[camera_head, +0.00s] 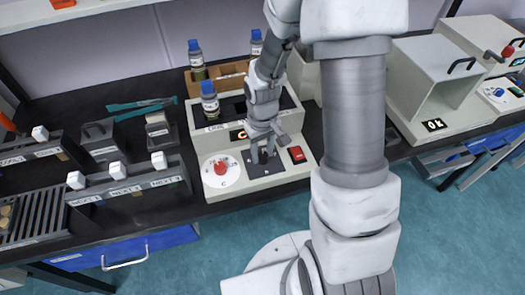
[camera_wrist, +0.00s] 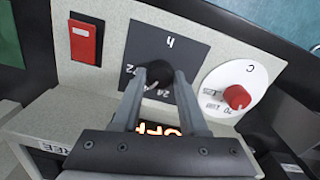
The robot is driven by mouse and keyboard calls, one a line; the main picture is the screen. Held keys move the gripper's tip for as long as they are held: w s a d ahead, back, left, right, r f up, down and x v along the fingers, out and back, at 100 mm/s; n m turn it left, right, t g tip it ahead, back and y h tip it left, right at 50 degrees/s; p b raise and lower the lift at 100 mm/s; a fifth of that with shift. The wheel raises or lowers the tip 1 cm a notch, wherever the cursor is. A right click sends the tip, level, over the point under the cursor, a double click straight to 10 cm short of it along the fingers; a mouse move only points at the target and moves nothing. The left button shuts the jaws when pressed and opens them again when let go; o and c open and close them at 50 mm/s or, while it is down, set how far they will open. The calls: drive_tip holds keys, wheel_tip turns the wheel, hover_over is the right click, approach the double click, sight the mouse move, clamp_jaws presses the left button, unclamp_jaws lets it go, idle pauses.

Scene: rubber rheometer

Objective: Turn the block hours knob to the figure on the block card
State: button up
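The block hours knob (camera_wrist: 158,74) is black and sits on a dark plate (camera_wrist: 192,52) marked "h", with figures including 24 and 72 around it. In the wrist view my gripper (camera_wrist: 161,80) has one finger on each side of the knob, with the fingertips at its sides. I cannot tell whether they grip it. A light pointer mark shows below the knob between the fingers. In the head view my gripper (camera_head: 263,150) is down over the plate (camera_head: 266,166) on the block's front panel. I cannot make out a block card with a readable figure.
A white dial with a red knob (camera_head: 220,168) marked C is beside the plate, and a red switch (camera_head: 297,154) is on its other side. A lit display reads OFF (camera_wrist: 158,129). Capped bottles (camera_head: 209,101) stand on and behind the block. A box-shaped machine (camera_head: 440,85) is at right.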

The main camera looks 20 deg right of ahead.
sight(263, 155)
drive_tip(key=o, duration=0.4)
drive_tip(key=shift+c, duration=0.2)
wheel_tip(263, 155, up, 17)
drive_tip(key=p, duration=0.2)
drive_tip(key=shift+r+p, duration=0.2)
drive_tip(key=shift+p, duration=0.1)
drive_tip(key=s+r+m+t, duration=0.2)
drive_tip(key=s+r+t, duration=0.3)
drive_tip(key=s+r, duration=0.7)
drive_tip(key=shift+s+r+m+t, duration=0.25)
drive_tip(key=shift+s+m+t, duration=0.05)
drive_tip(key=shift+s, duration=0.7)
